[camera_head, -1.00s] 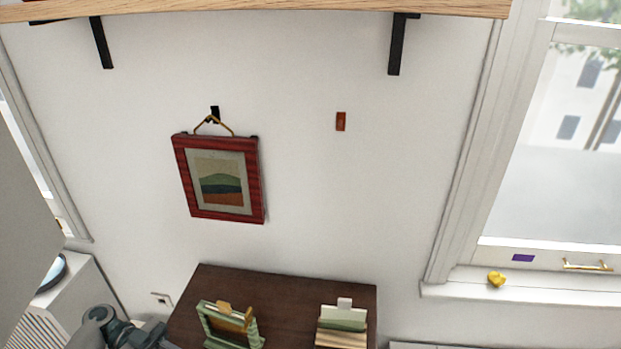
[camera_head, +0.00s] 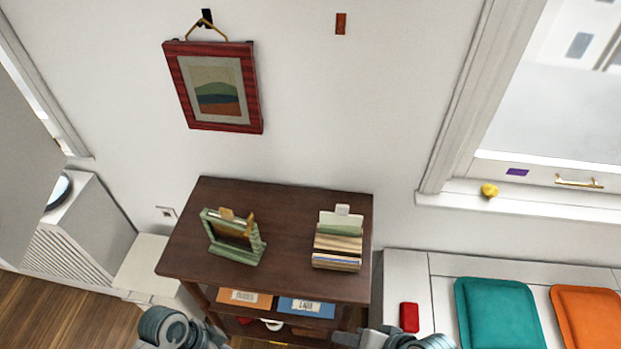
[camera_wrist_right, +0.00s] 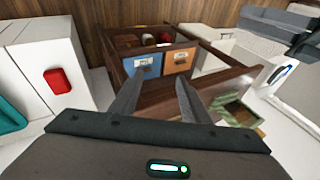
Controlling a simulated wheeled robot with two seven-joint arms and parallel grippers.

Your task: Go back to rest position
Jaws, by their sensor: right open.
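In the wrist view my right gripper (camera_wrist_right: 156,86) is open, with its two fingers apart and nothing between them. The dark wood shelf unit (camera_wrist_right: 165,97) lies beyond the fingertips. In the head view grey links of my arms show at the bottom edge, one left and one right of the same shelf unit (camera_head: 285,215). The hands at their ends cannot be made out there. A red-framed picture (camera_head: 214,88) hangs by a cord from a black hook (camera_head: 207,18) on the wall.
The shelf top bears a green stand (camera_head: 232,240) and a box of cards or books (camera_head: 338,243). Orange (camera_head: 245,299) and blue (camera_head: 306,307) bins sit below. A white bench at right holds a red object (camera_head: 409,317), teal cushion (camera_head: 498,314) and orange cushion (camera_head: 588,316). A yellow object (camera_head: 489,190) rests on the windowsill.

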